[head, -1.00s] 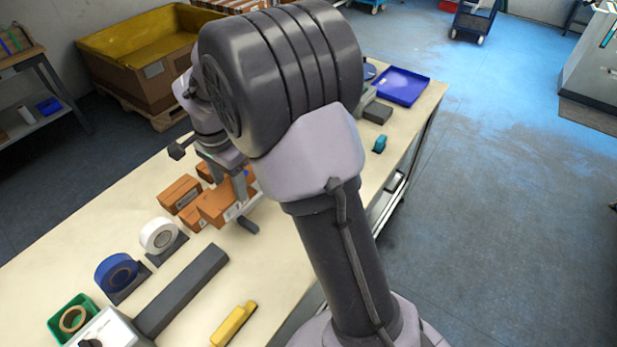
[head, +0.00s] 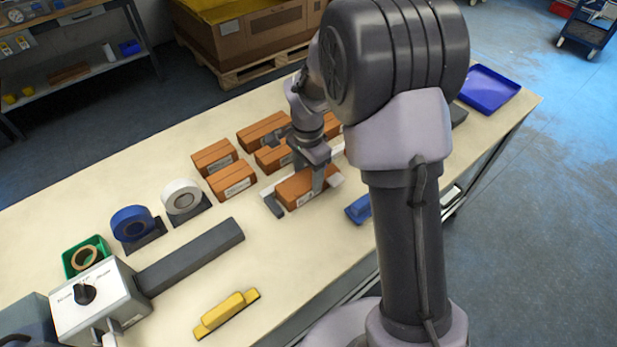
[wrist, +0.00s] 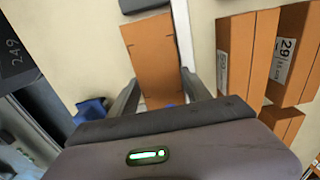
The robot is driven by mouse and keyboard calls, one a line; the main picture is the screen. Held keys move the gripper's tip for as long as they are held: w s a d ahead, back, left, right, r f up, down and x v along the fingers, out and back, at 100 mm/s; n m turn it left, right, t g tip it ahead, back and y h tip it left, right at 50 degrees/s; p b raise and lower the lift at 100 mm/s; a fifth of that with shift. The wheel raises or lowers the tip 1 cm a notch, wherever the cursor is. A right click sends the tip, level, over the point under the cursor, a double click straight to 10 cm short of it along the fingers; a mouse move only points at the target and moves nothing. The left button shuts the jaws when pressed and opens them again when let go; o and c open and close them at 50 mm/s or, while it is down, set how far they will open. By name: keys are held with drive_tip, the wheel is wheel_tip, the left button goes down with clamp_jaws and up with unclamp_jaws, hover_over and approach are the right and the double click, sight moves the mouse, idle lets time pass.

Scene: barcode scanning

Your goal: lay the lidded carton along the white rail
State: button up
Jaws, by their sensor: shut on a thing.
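My gripper (head: 306,182) is shut on an orange-brown lidded carton (head: 295,193) low over the table. In the wrist view the carton (wrist: 153,55) lies lengthwise between the two dark fingers of my gripper (wrist: 160,92). The white rail (head: 267,192) is partly hidden behind the carton in the head view. In the wrist view the rail (wrist: 183,35) runs close along the carton's right side, nearly parallel. I cannot tell whether carton and rail touch, or whether the carton rests on the table.
Several other cartons (head: 232,182) stand behind the rail. A dark block (head: 273,206) is at the carton's left end. A blue object (head: 358,208) lies to the right. Tape rolls (head: 182,198) and a yellow object (head: 226,312) are at left. The front table is partly clear.

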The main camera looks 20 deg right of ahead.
drive_tip(key=shift+r, duration=0.15)
drive_tip(key=o, duration=1.5)
